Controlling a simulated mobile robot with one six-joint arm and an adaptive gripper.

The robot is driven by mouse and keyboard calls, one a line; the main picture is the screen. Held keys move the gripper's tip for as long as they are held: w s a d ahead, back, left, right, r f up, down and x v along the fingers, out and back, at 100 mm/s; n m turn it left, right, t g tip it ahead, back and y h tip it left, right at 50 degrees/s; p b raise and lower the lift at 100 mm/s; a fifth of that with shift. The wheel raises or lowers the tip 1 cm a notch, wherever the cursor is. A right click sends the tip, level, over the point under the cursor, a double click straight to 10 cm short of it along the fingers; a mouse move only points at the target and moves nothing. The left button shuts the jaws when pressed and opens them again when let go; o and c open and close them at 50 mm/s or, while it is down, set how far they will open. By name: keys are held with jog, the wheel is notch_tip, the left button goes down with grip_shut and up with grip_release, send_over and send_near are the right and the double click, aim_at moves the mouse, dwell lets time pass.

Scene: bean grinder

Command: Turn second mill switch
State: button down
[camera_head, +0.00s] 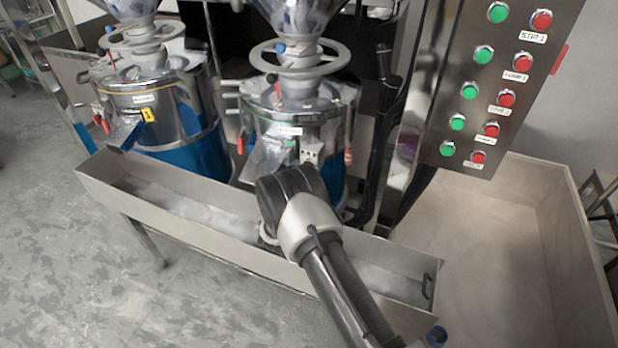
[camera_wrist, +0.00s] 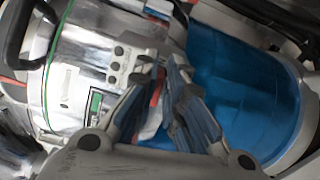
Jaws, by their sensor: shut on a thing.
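The second mill (camera_head: 295,125) is the steel one in the middle of the head view, with a blue lower drum (camera_wrist: 235,95) that fills the right of the wrist view. A small grey switch box (camera_head: 311,153) with dark round holes sits on its front; it also shows in the wrist view (camera_wrist: 128,62). My gripper (camera_wrist: 168,72) is at the mill front just beside this box, its fingers close together on a small part there. That part, seemingly the mill switch, is mostly hidden between the fingers. In the head view my arm hides the gripper.
The first mill (camera_head: 155,100) stands to the left. A long metal trough (camera_head: 180,222) runs below both mills, under my arm. A control panel (camera_head: 492,85) with green and red buttons is at the right, above a large empty bin (camera_head: 490,250).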

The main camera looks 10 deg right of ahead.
jog(key=shift+f+m, duration=0.15)
jog(key=shift+m, duration=0.55)
jog(key=c, duration=1.7)
grip_release()
jog(key=v, duration=1.2)
